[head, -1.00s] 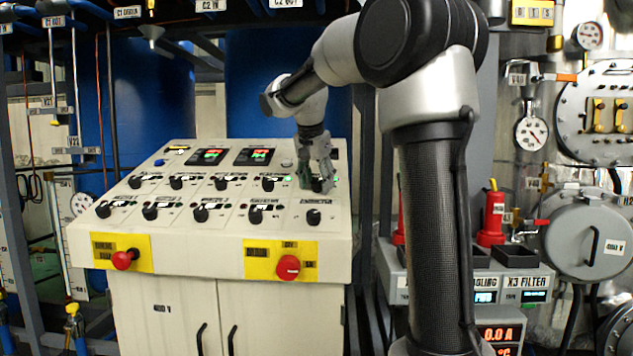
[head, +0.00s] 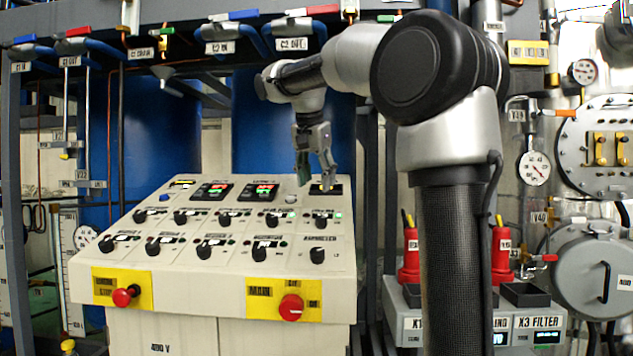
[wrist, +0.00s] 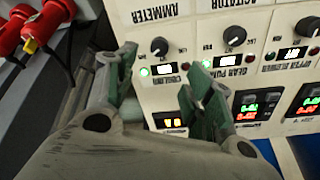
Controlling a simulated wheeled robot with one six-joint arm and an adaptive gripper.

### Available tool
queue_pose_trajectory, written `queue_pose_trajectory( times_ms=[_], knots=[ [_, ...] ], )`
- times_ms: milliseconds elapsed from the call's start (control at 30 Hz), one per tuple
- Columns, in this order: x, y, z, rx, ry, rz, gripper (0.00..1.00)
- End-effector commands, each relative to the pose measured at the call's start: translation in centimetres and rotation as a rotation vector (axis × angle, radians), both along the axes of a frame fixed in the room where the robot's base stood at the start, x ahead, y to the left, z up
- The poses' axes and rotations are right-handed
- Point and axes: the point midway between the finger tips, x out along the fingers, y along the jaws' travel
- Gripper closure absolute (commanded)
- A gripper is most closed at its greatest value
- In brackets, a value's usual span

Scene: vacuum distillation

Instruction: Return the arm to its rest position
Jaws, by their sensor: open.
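My gripper (head: 316,180) is open and empty in the head view, pointing down above the back right part of the sloped control panel (head: 150,262). A gap shows between its fingers and the knobs below. In the wrist view my gripper (wrist: 155,88) has its two greenish fingers spread, with the panel face (wrist: 185,97) behind them. My arm rises from the right foreground and bends left over the panel.
Red emergency buttons (head: 291,307) sit on yellow plates at the panel's front. Red bottle-like items (head: 409,262) stand right of the panel, near my arm. Pipes and coloured valve handles (head: 309,11) run overhead. A gauge (head: 534,168) hangs at right.

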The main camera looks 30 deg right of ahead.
Motion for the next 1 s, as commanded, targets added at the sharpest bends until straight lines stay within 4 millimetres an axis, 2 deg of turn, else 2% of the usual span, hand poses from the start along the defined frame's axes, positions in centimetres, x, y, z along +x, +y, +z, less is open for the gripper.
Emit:
queue_pose_trajectory(
  times_ms=[267,367,467,567,700,800,900,1000],
  knots=[
    [-0.1,0.0,-0.1,0.0,0.001,0.003,0.47],
    [-1.5,0.0,-0.7,-0.001,0.012,0.053,0.47],
    [-5.1,0.3,-2.7,-0.007,0.042,0.19,0.47],
    [-10.5,0.8,-6.5,-0.018,0.074,0.397,0.47],
    [-18.2,1.9,-13.5,-0.043,0.099,0.691,0.47],
    [-22.5,2.7,-18.1,-0.065,0.102,0.854,0.47],
    [-25.3,3.2,-21.6,-0.084,0.101,0.966,0.47],
    [-26.8,3.5,-23.6,-0.097,0.1,1.026,0.47]
  ],
)
